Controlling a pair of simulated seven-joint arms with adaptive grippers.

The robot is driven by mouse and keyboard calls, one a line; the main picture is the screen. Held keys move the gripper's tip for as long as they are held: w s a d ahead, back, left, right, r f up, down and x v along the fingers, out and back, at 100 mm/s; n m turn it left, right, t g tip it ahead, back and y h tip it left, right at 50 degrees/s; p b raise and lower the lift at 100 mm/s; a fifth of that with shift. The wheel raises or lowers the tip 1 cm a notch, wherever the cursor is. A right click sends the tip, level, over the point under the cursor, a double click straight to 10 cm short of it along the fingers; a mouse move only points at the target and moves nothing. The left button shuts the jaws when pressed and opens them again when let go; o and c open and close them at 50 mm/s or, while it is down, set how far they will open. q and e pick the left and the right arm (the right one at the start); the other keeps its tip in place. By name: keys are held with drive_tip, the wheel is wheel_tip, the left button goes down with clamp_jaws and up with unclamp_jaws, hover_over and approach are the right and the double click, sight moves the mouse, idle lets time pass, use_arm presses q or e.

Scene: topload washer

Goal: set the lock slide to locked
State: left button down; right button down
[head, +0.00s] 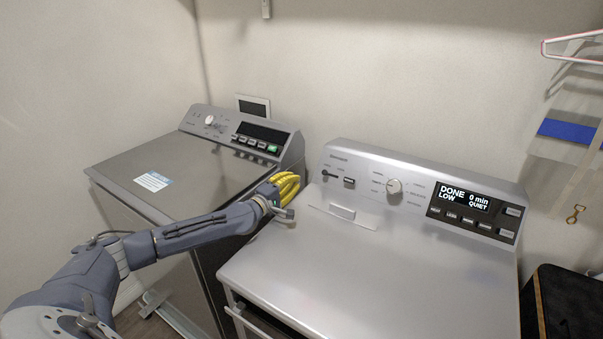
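The lock slide (328,173) appears to be the small dark slider at the left end of the control panel on the right-hand washer (390,248). Its knob seems to sit toward the left end of a short track; the lettering is too small to read. My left gripper (287,211) is just left of this machine, near its back left edge and below the slide, apart from it. A bright yellow curved bundle (288,184) shows right at the gripper; I cannot tell whether it is held. The finger opening is unclear. My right gripper is out of view.
A grey machine (168,160) with a dial and dark display stands left. The right panel has a round dial (394,186), a lit display (464,198) reading DONE and several buttons. A small tab (342,212) lies below the slide. A black box (560,303) stands right.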

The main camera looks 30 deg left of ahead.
sight(324, 174)
use_arm(q)
drive_tip(key=shift+n+y, duration=0.5)
drive_tip(key=shift+n, duration=0.1)
drive_tip(key=w, duration=0.6)
drive_tip(key=w+d+f, duration=0.1)
drive_tip(key=w, duration=0.2)
drive_tip(key=shift+w+f, duration=0.1)
drive_tip(key=shift+w, duration=0.15)
drive_tip(key=shift+w+d, duration=0.15)
drive_tip(key=shift+d, duration=0.55)
drive_tip(key=shift+d, duration=0.4)
drive_tip(key=d, duration=0.2)
drive_tip(key=shift+d, duration=0.6)
